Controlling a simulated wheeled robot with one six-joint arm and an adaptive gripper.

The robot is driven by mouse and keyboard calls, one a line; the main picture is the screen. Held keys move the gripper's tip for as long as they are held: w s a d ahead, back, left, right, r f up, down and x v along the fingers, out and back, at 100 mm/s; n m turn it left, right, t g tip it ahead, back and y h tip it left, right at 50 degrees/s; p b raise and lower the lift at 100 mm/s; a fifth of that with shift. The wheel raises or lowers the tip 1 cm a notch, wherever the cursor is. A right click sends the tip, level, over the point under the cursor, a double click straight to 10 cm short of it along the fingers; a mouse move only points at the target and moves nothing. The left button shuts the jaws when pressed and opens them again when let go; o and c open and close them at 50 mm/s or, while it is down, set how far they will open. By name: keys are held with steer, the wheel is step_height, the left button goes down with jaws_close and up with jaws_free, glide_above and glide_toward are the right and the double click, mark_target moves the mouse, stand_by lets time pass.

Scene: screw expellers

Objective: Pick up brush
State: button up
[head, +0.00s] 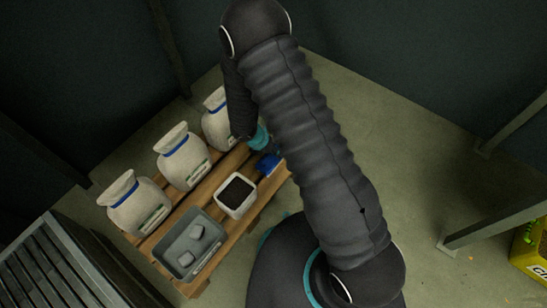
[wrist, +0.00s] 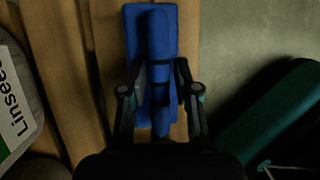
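The brush is blue, with a long rounded handle over a flat blue block. In the wrist view the brush (wrist: 160,45) lies lengthwise ahead of my gripper (wrist: 160,78). The two dark fingers stand on either side of the handle, apart from each other. They look open, with narrow gaps beside the handle; whether either finger touches it is hard to tell. In the head view the brush (head: 269,163) shows as a small blue patch at the right end of the wooden pallet, partly hidden by my arm.
The pallet (head: 192,290) also holds several white sacks (head: 185,160), a square pot of dark material (head: 237,195) and a grey tray (head: 178,250) with pale blocks. A grey slatted structure (head: 60,265) stands at lower left. A yellow container (head: 530,250) is at far right.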

jaws_close()
steer(key=shift+r, duration=0.1)
stand_by(0.3)
steer(key=shift+r, duration=0.25)
step_height(320, 180, up, 4)
steer(key=shift+r+p, duration=0.1)
steer(key=shift+p, duration=0.6)
steer(key=s+d+r, duration=0.6)
steer(key=d, duration=0.4)
steer(key=shift+b, duration=0.4)
steer(key=shift+r, duration=0.1)
